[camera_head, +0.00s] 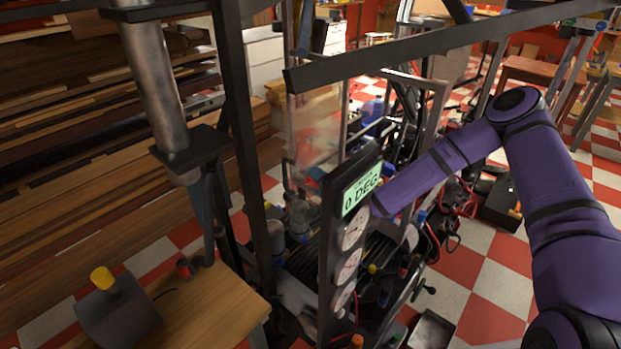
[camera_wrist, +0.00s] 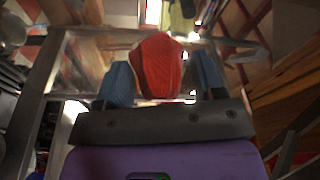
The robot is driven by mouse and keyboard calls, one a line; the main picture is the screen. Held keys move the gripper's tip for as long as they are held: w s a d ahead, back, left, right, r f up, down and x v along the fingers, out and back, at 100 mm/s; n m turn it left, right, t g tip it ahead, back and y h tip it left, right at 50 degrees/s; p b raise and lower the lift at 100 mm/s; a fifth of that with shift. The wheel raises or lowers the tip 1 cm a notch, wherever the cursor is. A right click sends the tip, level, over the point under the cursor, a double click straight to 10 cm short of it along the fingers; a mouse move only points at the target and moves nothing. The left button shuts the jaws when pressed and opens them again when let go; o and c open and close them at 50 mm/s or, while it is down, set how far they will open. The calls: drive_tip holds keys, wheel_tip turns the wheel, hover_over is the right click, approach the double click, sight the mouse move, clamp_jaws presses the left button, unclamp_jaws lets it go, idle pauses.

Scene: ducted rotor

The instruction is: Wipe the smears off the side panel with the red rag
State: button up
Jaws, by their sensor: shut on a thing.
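My gripper (camera_wrist: 163,76) shows in the wrist view, its two blue fingers shut on the red rag (camera_wrist: 158,62), which bulges out between them. In the head view my purple arm reaches in from the right, and the gauge post hides most of my gripper. A small red patch of the rag (camera_head: 313,184) shows just left of that post, by the lower part of the side panel. The side panel (camera_head: 314,128) is a clear upright sheet with a hazy brownish tint towards its top. Separate smears are hard to make out, and I cannot tell whether the rag touches it.
The gauge post (camera_head: 350,238) with a green display and several dials stands before the rig. A dark overhead beam (camera_head: 400,52) crosses above. A wooden bench (camera_head: 215,305) stands at the lower left. Checkered floor (camera_head: 505,285) is open at right.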

drive_tip(key=shift+s+d, duration=0.3)
drive_tip(key=shift+d, duration=0.1)
drive_tip(key=shift+s+d, duration=1)
drive_tip(key=shift+d, duration=0.15)
drive_tip(key=shift+d, duration=0.1)
